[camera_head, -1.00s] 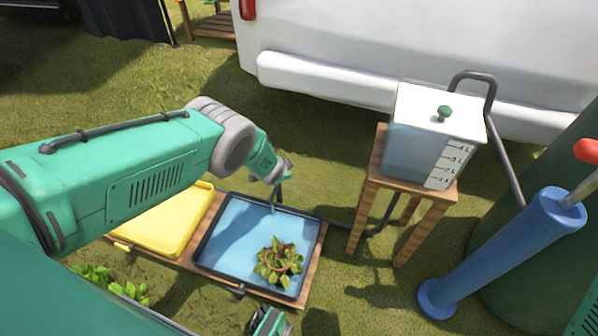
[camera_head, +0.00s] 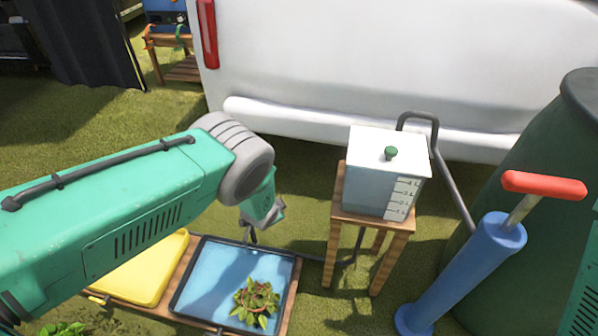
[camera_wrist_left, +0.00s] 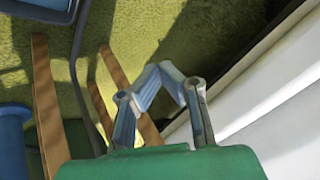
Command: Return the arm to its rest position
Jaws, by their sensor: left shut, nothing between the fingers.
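My left arm (camera_head: 110,215) comes in from the left in the head view and reaches over the trays, its wrist (camera_head: 262,205) bent downward. The gripper's fingers are mostly hidden behind the wrist there. In the left wrist view my left gripper (camera_wrist_left: 165,78) is shut and empty, above grass. My right gripper is in neither view now.
A yellow tray (camera_head: 140,272) and a blue tray (camera_head: 207,278) with a potted plant (camera_head: 257,300) lie below the arm. A water tank (camera_head: 372,180) on a wooden stand (camera_head: 336,250), a blue pump (camera_head: 462,275) and a white vehicle (camera_head: 400,60) are to the right and behind.

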